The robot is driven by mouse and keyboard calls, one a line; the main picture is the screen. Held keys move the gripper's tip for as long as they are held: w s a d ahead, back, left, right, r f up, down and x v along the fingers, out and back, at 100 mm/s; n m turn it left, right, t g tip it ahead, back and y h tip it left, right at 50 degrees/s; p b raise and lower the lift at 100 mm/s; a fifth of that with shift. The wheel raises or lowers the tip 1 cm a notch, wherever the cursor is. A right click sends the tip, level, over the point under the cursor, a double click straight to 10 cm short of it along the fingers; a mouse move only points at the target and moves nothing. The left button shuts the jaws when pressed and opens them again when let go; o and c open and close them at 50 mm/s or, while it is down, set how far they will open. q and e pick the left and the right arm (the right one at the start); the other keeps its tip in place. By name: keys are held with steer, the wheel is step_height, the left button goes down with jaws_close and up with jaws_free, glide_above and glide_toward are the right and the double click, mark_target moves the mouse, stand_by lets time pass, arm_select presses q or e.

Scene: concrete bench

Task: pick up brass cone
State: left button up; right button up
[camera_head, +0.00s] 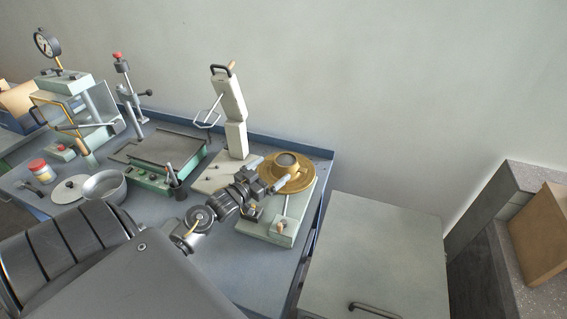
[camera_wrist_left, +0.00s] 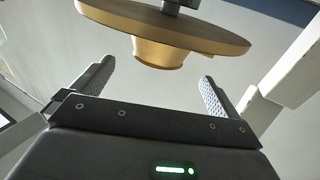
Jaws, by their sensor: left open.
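My left gripper (camera_head: 272,190) is open, at the near side of the disc; no contact with the cone shows. Its two ridged fingers (camera_wrist_left: 155,85) stand apart with nothing between them. The arm and gripper hide part of the disc's near side. My right gripper does not show.
A pale green machine base (camera_head: 280,238) carries the disc. A white jointed column (camera_head: 233,112) stands close behind the gripper. A flat plate device (camera_head: 165,150), a metal pot (camera_head: 105,188) and a red-topped stand (camera_head: 122,75) are to the left. A grey cabinet (camera_head: 380,245) stands right.

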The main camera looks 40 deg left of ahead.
mark_target(292, 154)
arm_select(q)
steer(key=shift+w+d+f, duration=0.1)
steer(key=shift+w+d, duration=0.1)
steer(key=shift+w, duration=1.05)
steer(key=shift+a, duration=0.1)
steer(key=shift+w+r+p, duration=0.2)
steer(key=shift+p, duration=0.2)
steer(key=w, duration=0.1)
steer(key=w+p, duration=0.1)
steer(key=w, duration=0.1)
steer(key=shift+w+d+p, duration=0.25)
steer(key=shift+w+p, duration=0.1)
steer(key=shift+w, duration=0.45)
steer(key=shift+f, duration=0.1)
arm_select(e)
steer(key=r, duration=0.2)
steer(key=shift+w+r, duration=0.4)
arm_select(q)
steer(key=c, duration=1.2)
